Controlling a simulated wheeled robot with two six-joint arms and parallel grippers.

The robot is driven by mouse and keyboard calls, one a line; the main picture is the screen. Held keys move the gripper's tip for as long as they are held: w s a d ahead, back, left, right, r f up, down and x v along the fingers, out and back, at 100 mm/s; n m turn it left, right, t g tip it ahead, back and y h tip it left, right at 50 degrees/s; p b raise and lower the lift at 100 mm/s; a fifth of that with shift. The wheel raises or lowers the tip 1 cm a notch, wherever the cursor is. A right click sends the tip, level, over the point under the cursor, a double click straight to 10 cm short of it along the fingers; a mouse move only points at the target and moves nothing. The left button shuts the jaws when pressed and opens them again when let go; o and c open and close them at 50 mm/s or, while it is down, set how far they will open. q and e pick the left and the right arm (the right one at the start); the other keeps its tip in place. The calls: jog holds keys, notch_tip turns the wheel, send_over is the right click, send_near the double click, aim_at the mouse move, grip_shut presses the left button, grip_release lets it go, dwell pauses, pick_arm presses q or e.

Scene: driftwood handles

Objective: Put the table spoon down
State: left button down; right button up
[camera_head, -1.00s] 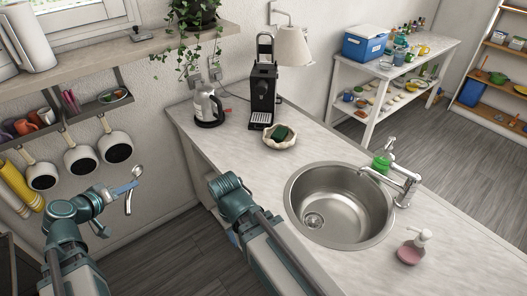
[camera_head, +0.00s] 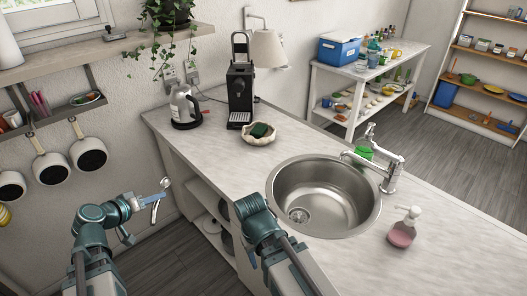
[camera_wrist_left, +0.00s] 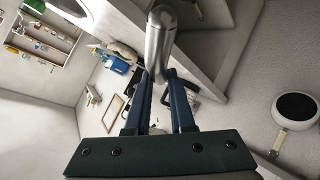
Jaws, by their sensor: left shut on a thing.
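The metal table spoon (camera_head: 154,211) is held in my left gripper (camera_head: 154,199), which is shut on it. The spoon hangs in the air over the floor, left of the counter, touching no surface that I can see. In the left wrist view, the spoon's rounded silver handle (camera_wrist_left: 158,45) stands between the two blue fingers. My right arm is at the counter's near edge. Its gripper is mostly hidden behind the arm, and I cannot make out its fingers.
The counter (camera_head: 215,152) holds a kettle (camera_head: 185,108), a coffee machine (camera_head: 240,97), a bowl with a sponge (camera_head: 258,135), a sink (camera_head: 322,197) and a soap dispenser (camera_head: 402,231). Bare counter lies left of the sink. Pans (camera_head: 88,154) hang on the wall at left.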

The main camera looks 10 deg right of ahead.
pick_arm(q)
notch_tip(320, 180, down, 8)
jog(key=b, duration=0.7)
pick_arm(e)
notch_tip(320, 180, down, 8)
pick_arm(q)
notch_tip(320, 180, up, 3)
jog(key=m+g+h+p, duration=0.3)
jog(key=m+g+p, duration=0.1)
jog(key=m+p, duration=0.1)
send_over(232, 160)
jog(key=s, duration=0.1)
jog(key=shift+s+a+r, duration=0.1)
jog(key=shift+a, duration=0.1)
pick_arm(e)
jog(key=r, duration=0.4)
jog(key=shift+s+d+r, duration=0.25)
jog(key=shift+d+r, duration=0.15)
pick_arm(q)
jog(key=shift+w+d, duration=0.2)
jog(key=shift+w, duration=0.2)
notch_tip(232, 160, down, 4)
jog(key=b, duration=0.3)
jog(key=shift+w+d+r, duration=0.15)
pick_arm(e)
notch_tip(232, 160, down, 4)
jog(key=shift+r, duration=0.15)
